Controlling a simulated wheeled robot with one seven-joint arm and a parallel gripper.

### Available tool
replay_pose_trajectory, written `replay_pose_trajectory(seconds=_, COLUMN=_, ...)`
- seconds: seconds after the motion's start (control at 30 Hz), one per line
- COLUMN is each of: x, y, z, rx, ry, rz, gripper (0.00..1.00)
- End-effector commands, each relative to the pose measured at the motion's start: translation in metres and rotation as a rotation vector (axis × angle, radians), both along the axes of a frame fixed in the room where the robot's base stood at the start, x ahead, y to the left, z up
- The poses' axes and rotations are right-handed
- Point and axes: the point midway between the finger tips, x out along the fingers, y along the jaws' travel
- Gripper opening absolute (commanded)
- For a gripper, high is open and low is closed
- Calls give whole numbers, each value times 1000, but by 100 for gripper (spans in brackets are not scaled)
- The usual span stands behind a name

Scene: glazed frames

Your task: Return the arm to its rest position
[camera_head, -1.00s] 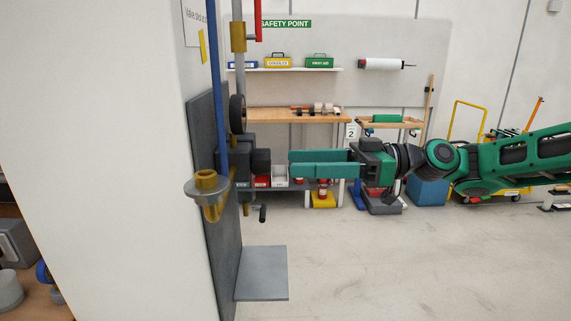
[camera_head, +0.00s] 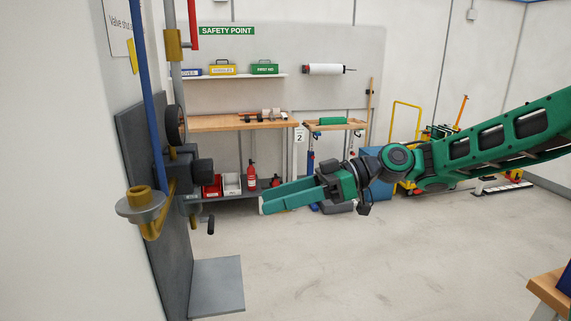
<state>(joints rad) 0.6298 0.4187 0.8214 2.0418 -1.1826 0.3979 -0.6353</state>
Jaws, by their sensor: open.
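My gripper (camera_head: 264,205) shows near the middle of the head view, at the end of my green and black arm. Its two long green fingers point left and slightly down, and they look empty. From this angle the gap between them is hard to see. The valve assembly (camera_head: 180,172) on the grey wall panel is left of the fingertips, with clear space between in the picture. My arm reaches in from the right edge.
A grey plate (camera_head: 216,285) juts from the panel's foot. A brass and grey fitting (camera_head: 142,205) sticks out at left. A wooden workbench (camera_head: 235,122) and a small wheeled table (camera_head: 335,126) stand behind. A wooden corner (camera_head: 552,290) shows at lower right. The floor (camera_head: 380,255) between is clear.

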Motion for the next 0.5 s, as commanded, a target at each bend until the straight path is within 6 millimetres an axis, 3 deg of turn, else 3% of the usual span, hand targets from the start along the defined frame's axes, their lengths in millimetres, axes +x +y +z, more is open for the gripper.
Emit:
replay_pose_trajectory(seconds=0.1, x=3, y=-24, z=-60, rx=-258, ry=82, rz=-113, gripper=56)
replay_pose_trajectory(seconds=0.2, x=5, y=-62, z=-102, rx=-459, ry=160, rz=-238, gripper=56)
replay_pose_trajectory(seconds=0.33, x=0, y=-125, z=-138, rx=-686, ry=268, rz=-430, gripper=56)
replay_pose_trajectory(seconds=0.5, x=-25, y=-219, z=-158, rx=-910, ry=425, rz=-718, gripper=56)
